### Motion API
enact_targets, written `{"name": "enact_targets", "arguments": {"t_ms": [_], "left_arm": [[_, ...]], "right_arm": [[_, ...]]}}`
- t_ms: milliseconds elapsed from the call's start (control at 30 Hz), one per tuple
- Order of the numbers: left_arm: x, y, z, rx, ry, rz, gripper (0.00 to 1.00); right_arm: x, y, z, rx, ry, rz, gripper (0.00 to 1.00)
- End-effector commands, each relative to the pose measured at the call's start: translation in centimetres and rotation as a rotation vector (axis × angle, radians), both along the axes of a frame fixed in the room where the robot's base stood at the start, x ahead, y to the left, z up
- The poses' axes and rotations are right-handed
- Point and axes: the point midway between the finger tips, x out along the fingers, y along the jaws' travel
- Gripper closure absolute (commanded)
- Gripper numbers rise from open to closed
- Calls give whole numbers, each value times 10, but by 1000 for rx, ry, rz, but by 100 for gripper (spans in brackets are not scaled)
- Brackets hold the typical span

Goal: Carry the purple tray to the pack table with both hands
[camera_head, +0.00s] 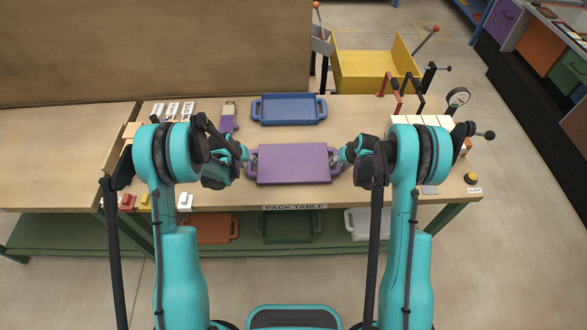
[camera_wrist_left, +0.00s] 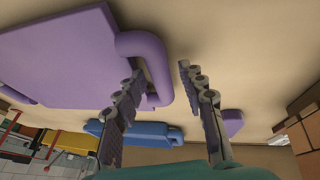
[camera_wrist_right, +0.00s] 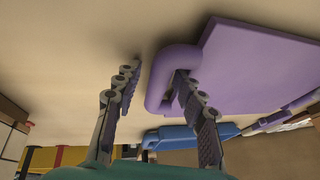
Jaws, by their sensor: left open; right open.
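The purple tray (camera_head: 292,164) lies flat on the pack table (camera_head: 345,194), near its front edge above the sign "PACK TABLE". It has a handle at each end. My left gripper (camera_head: 247,158) is open at the tray's left handle; in the left wrist view its fingers (camera_wrist_left: 160,72) are apart, one overlapping the handle (camera_wrist_left: 150,62). My right gripper (camera_head: 338,160) is open at the right handle; in the right wrist view one finger (camera_wrist_right: 185,85) shows inside the handle loop (camera_wrist_right: 165,75) and the other is outside it. The tray looks empty.
A blue tray (camera_head: 289,108) lies behind the purple one. A yellow bin (camera_head: 366,70) stands behind the table. White blocks (camera_head: 422,121) and a gauge (camera_head: 457,97) are at the right. More trays (camera_head: 288,227) sit on the lower shelf.

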Motion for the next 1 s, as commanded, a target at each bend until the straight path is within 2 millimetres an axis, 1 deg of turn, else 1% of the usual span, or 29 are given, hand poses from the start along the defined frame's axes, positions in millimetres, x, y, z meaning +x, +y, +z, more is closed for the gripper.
{"name": "enact_targets", "arguments": {"t_ms": [300, 433, 567, 667, 767, 1000], "left_arm": [[-20, 9, 45, 1, 0, 1, 59], [-25, 11, 58, 1, 0, 1, 59], [-27, 13, 63, 1, 0, 0, 59], [-28, 13, 64, 1, 0, 0, 59], [-28, 13, 64, 1, 0, 0, 59], [-28, 12, 64, 1, 0, 0, 59]], "right_arm": [[0, 1, 0, 1, 0, 0, 59], [0, 1, 0, 1, 0, 0, 59], [-1, 0, 2, 1, 0, 0, 59], [-4, -2, 11, 1, 0, 0, 59], [-11, -6, 27, 0, 0, 0, 59], [-31, -16, 75, 0, 0, -1, 59]]}}
